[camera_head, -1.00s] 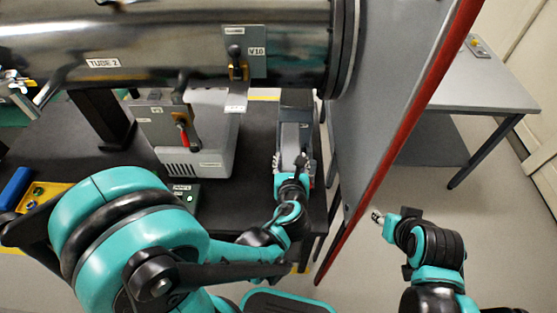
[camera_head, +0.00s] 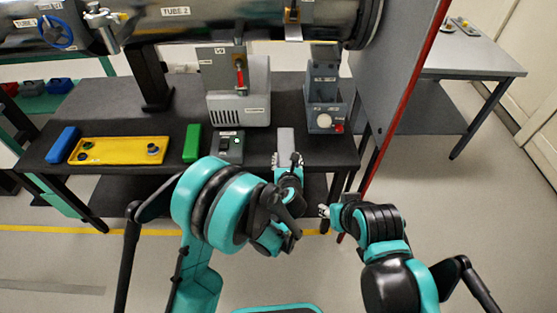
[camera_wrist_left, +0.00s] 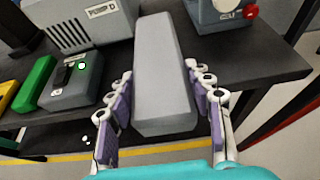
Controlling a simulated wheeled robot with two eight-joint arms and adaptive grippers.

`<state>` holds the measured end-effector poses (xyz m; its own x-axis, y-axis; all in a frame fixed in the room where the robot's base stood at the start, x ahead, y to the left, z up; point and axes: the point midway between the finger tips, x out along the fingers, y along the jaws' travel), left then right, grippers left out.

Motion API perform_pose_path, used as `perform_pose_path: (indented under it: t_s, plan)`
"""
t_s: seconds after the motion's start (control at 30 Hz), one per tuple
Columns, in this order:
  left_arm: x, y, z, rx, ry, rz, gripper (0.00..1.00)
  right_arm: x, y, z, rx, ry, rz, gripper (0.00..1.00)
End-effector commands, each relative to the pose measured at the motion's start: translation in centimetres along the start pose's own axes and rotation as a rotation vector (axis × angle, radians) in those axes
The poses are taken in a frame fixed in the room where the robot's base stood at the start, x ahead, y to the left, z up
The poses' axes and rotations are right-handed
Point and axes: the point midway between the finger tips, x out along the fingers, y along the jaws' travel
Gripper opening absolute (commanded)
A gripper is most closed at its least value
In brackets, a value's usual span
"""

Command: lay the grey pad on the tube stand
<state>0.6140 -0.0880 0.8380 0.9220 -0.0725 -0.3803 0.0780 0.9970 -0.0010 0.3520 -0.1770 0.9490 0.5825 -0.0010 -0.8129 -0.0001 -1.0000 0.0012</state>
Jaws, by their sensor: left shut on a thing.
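The grey pad (camera_head: 286,139) is a long plain block. My left gripper (camera_head: 289,161) is shut on its near end at the bench's front edge. In the left wrist view the pad (camera_wrist_left: 162,70) lies lengthwise between the two purple-lined fingers (camera_wrist_left: 165,112) and points away over the bench. A dark post (camera_head: 152,80) stands on the bench under the tube marked TUBE 2 (camera_head: 215,22); it looks like the tube stand. Its top is hidden by the tube. My right gripper (camera_head: 323,211) is in front of the bench, too small to tell its jaws.
The black bench (camera_head: 330,160) carries a yellow tray (camera_head: 112,151), blue block (camera_head: 63,144), green block (camera_head: 192,143), small switch box (camera_head: 229,147), grey vented unit (camera_head: 240,108) and a grey box with a red knob (camera_head: 325,118). A red-edged panel (camera_head: 400,100) stands at right.

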Motion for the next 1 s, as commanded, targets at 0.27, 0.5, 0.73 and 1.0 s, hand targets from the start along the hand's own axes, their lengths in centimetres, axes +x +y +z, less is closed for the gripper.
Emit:
perform_pose_path:
  t_s: [0.27, 0.5, 0.73, 1.0]
  plan:
    - [1.9, 0.0, -0.5, 0.0, -0.001, 0.0, 0.05, 0.4, 0.0, 0.2, 0.0, 0.0, 0.0, 0.4]
    - [4.3, 0.0, -1.1, 0.0, -0.001, 0.0, 0.05, 0.8, 0.0, 0.6, 0.0, 0.0, 0.0, 0.4]
    - [6.6, 0.0, -1.7, 0.0, -0.001, 0.0, 0.05, 1.2, 0.0, 0.8, 0.0, 0.0, 0.0, 0.4]
    - [9.3, 0.0, -2.4, 0.001, -0.001, 0.0, 0.05, 1.6, 0.0, 1.1, 0.0, 0.0, 0.0, 0.4]
